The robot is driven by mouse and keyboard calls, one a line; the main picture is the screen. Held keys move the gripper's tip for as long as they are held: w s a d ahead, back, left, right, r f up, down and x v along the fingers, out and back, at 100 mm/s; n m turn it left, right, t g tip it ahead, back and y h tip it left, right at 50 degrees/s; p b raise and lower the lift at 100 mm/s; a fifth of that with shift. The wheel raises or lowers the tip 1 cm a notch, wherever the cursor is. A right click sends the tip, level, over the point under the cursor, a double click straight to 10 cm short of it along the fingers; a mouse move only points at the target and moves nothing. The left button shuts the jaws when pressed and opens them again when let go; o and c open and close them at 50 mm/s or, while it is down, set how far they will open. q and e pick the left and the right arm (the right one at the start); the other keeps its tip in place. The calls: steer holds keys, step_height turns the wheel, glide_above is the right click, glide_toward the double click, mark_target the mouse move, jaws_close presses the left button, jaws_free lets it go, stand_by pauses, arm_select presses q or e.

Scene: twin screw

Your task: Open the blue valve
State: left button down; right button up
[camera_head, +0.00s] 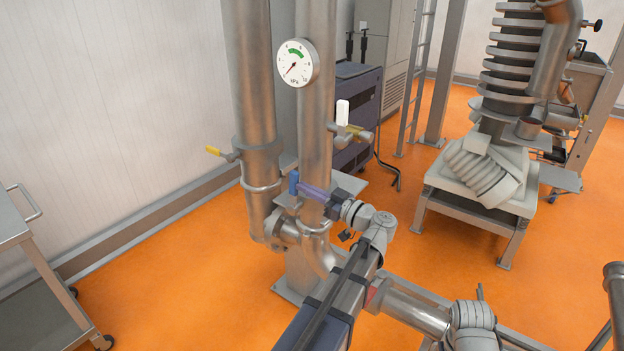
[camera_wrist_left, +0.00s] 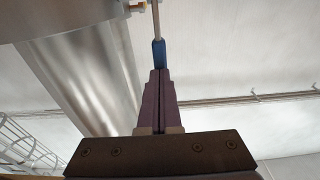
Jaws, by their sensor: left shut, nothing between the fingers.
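The blue valve handle (camera_head: 293,182) sits low on the left side of the front vertical pipe. In the left wrist view the blue handle (camera_wrist_left: 158,53) is on a thin metal lever, straight ahead of my fingertips. My left gripper (camera_head: 303,188) reaches across the front pipe from the right, its purple fingers shut with nothing between them. In the left wrist view the closed fingertips (camera_wrist_left: 159,72) are right at the near end of the handle; I cannot tell if they touch. The valve body is mostly hidden. My right gripper is not in view.
Two steel pipes stand close together; the front one bears a round gauge (camera_head: 298,63). A metal cart (camera_head: 22,232) is at far left. Orange floor (camera_head: 170,290) is open between.

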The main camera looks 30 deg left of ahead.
arm_select(q)
steer(key=shift+a+r, duration=0.15)
steer(key=shift+a, duration=0.3)
steer(key=shift+a+r, duration=0.1)
steer(key=shift+r, duration=0.05)
stand_by(0.4)
